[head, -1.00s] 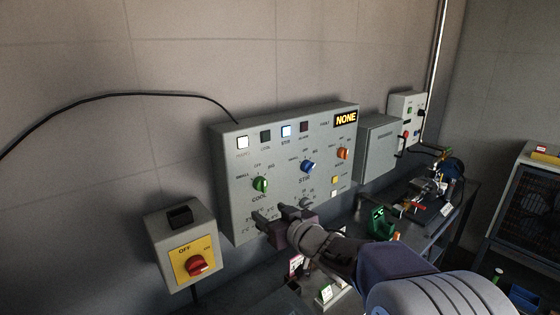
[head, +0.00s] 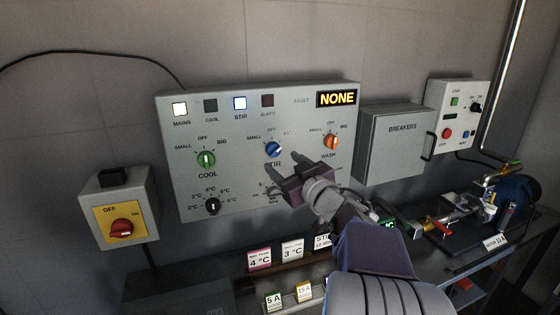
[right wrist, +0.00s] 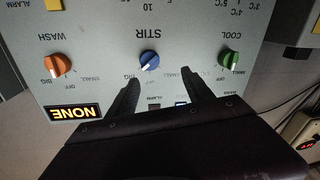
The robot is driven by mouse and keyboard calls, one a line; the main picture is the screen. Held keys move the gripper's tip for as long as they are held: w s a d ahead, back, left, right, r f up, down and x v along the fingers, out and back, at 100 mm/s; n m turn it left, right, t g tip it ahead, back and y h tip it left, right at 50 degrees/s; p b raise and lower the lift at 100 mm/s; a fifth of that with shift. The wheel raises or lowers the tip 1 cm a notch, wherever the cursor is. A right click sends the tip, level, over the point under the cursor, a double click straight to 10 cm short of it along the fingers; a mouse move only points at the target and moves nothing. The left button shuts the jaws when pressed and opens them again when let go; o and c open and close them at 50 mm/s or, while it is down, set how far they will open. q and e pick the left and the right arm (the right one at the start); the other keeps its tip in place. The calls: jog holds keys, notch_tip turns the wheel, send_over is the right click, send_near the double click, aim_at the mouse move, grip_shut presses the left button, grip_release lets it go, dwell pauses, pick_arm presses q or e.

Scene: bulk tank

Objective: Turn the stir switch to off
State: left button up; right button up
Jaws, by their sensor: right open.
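The blue stir switch (head: 273,149) is on the grey control panel (head: 235,190), between the green cool knob (head: 205,159) and the orange wash knob (head: 331,142). Its pointer appears tilted toward BIG, away from OFF at the top. My right gripper (head: 297,168) is open and empty, in front of the panel just below and right of the stir switch. In the right wrist view the panel is upside down, and the stir switch (right wrist: 149,61) lies just beyond the two spread fingertips (right wrist: 162,80), apart from them. My left gripper is out of view.
A box with a red switch (head: 122,229) is at left. The breakers box (head: 395,145) and another panel (head: 458,115) are at right. Below, a shelf holds cards (head: 292,250). A bench with pipe fittings (head: 460,210) is at lower right.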

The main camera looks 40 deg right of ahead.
aim_at(277, 153)
jog(key=shift+m+h, duration=0.3)
jog(key=shift+h, duration=0.1)
jog(key=w+d, duration=0.1)
jog(key=w, duration=0.1)
jog(key=w+d+b, duration=0.1)
jog(key=w, duration=0.1)
jog(key=w+d+f, duration=0.1)
jog(key=w, duration=0.1)
jog(key=shift+w, duration=0.4)
jog(key=shift+w+d+r+b, duration=0.1)
jog(key=shift+w+d+b, duration=0.2)
jog(key=shift+w, duration=0.3)
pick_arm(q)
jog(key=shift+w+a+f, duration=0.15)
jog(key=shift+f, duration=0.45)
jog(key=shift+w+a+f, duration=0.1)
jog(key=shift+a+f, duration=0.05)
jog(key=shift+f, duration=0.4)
pick_arm(e)
jog(key=shift+c, duration=0.3)
jog(key=shift+a, duration=0.1)
grip_shut()
